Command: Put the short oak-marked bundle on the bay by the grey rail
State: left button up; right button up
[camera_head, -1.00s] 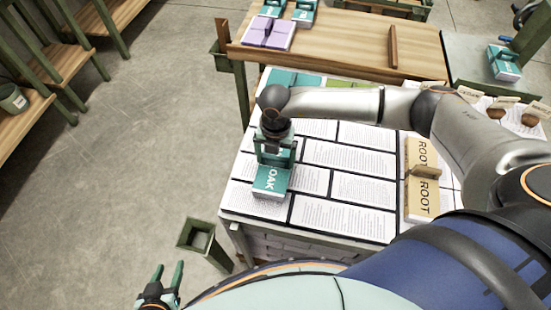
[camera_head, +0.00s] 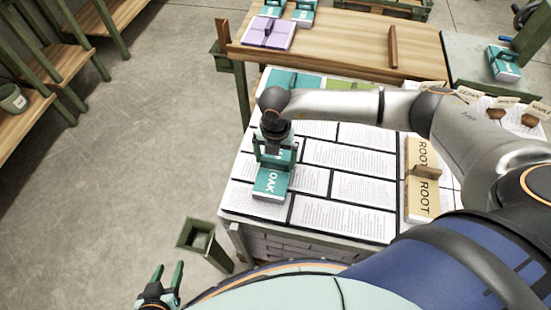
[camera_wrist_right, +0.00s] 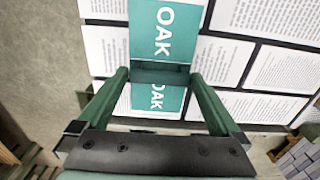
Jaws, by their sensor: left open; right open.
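A teal bundle marked OAK (camera_head: 270,184) lies on the paper-covered table near its left edge. In the right wrist view its label (camera_wrist_right: 165,30) and raised middle grip (camera_wrist_right: 160,73) show, with a second OAK label below the grip. My right gripper (camera_head: 275,156) is directly over this bundle. In the wrist view its two green fingers (camera_wrist_right: 158,78) are apart, one on each side of the grip; I cannot tell whether they touch it. My left gripper (camera_head: 166,277) is open and empty, low at the left. I cannot pick out a grey rail with certainty.
A tan ROOT bundle (camera_head: 421,190) lies to the right on the same table. A wooden table (camera_head: 345,45) behind carries a purple bundle (camera_head: 267,36) and a brown upright strip (camera_head: 393,46). A teal bundle (camera_head: 503,64) sits on a grey surface (camera_head: 465,55). A green bin (camera_head: 200,238) stands at front left.

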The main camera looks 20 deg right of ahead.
aim_at(276, 161)
notch_tip(276, 161, up, 11)
dwell(0.3)
